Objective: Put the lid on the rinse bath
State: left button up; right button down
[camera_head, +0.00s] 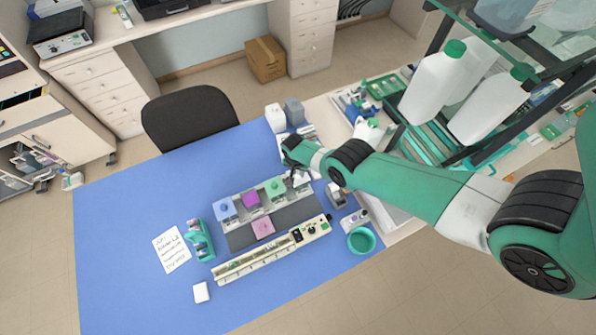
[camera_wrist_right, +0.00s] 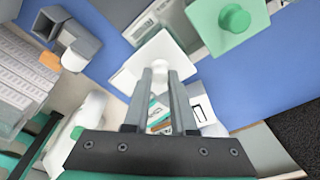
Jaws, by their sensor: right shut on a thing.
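My right gripper (camera_head: 298,176) is at the right end of the row of staining baths. In the right wrist view its fingers (camera_wrist_right: 160,74) are closed on the round knob of a white square lid (camera_wrist_right: 134,72). A bath with a green lid (camera_head: 274,186) stands just left of the gripper; its green lid and knob also show in the right wrist view (camera_wrist_right: 236,24). The rinse bath is not clearly visible; my gripper and arm cover that area in the head view. I cannot tell whether the white lid touches anything below. My left gripper is not in view.
Baths with blue (camera_head: 226,207) and magenta (camera_head: 251,199) lids continue the row. A pink-lidded one (camera_head: 262,229) stands in front. A long white device (camera_head: 270,255), teal bowl (camera_head: 361,240) and teal holder (camera_head: 199,240) are nearby. The blue mat (camera_head: 130,255) is clear at left.

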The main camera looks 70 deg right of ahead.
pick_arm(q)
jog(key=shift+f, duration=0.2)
pick_arm(e)
jog(key=shift+f, duration=0.2)
dwell(0.3)
jog(key=c, duration=0.7)
grip_release()
jog(key=shift+o, duration=0.2)
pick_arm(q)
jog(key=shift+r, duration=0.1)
pick_arm(e)
jog(key=shift+r, duration=0.1)
